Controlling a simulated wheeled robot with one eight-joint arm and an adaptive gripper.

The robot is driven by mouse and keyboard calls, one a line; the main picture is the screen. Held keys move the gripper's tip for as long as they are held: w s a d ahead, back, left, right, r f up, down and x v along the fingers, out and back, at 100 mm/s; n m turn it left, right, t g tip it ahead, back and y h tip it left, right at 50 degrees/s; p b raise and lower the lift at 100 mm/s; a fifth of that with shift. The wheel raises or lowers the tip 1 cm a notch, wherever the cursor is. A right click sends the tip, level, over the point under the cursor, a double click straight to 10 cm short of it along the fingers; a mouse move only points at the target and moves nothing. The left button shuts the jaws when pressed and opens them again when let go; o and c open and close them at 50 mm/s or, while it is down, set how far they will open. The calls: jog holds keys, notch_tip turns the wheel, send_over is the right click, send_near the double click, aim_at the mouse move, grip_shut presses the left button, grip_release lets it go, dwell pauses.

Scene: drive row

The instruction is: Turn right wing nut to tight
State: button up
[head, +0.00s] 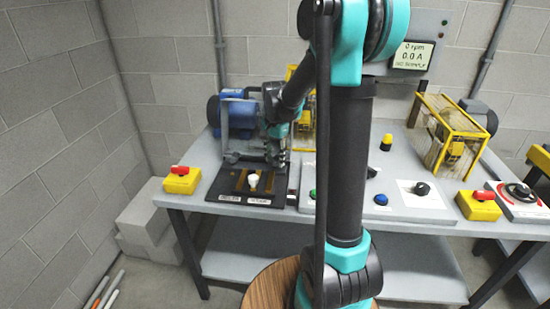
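My arm reaches left over the grey bench (222,192). My gripper (277,155) is beside the front right of a blue motor (239,113) on a grey mount. The gripper is small and blends with the grey metal around it, so I cannot tell if it is open or shut, or if it touches anything. I cannot make out the right wing nut; it may be hidden behind the gripper or too small to see. A black plate (232,190) with yellow strips, a white knob and two labels lies in front of the motor.
A red-topped yellow switch box (182,180) sits at the bench's left end, another (478,205) at right. Buttons, including a blue one (380,199), a dark knob (422,188) and a yellow guard cage (446,135) stand right. The wall display (413,55) reads 0 rpm.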

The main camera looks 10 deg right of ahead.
aim_at(275, 158)
notch_tip(275, 158, up, 12)
dwell(0.7)
